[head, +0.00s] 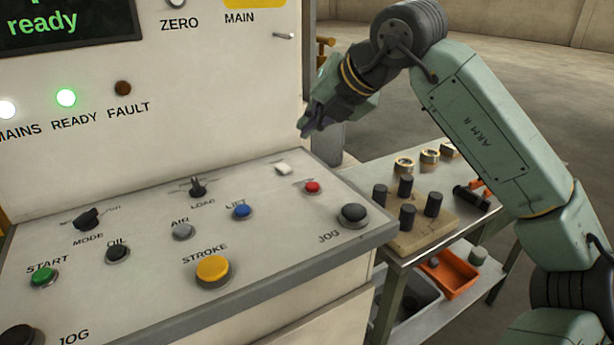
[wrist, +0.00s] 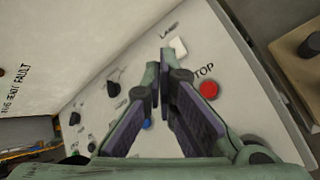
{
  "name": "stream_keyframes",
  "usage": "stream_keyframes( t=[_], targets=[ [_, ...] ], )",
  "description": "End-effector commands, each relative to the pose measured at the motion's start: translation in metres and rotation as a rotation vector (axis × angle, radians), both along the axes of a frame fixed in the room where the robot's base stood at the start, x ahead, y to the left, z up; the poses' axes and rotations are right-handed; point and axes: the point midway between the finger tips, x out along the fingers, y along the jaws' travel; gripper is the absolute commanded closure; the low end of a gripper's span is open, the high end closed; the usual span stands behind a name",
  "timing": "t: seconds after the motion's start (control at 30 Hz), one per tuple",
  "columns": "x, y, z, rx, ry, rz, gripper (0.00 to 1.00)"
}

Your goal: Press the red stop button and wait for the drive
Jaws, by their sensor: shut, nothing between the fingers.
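The red stop button (head: 312,187) sits on the sloped control panel (head: 140,300), near its right side, between the white switch and the black JOG knob. In the wrist view the red button (wrist: 209,89) lies just right of my fingertips, beside the printed word whose letters "TOP" show. My gripper (head: 309,128) is shut and empty, held in the air above the panel's back right part. It also shows in the wrist view (wrist: 163,90), with its fingers together and apart from the button. The screen (head: 60,22) reads "ready", and the green READY lamp (head: 66,97) is lit.
A white switch (head: 283,169), a blue LIFT button (head: 242,211), a yellow STROKE button (head: 213,270) and a black JOG knob (head: 353,214) surround the red button. The upright cabinet face (head: 200,90) rises behind the panel. A cart (head: 400,250) with black pegs stands at right.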

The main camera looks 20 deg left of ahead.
Motion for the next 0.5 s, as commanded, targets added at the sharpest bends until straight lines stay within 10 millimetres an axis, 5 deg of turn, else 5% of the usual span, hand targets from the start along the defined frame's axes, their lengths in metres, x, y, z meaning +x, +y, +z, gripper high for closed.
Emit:
stream_keyframes(
  t=[0.13, 0.5],
  targets=[
    [0.0096, -0.0143, 0.0001, -0.028, -0.003, -0.052, 1.00],
    [0.0093, -0.0138, -0.0014, -0.027, -0.002, -0.050, 1.00]
  ],
)
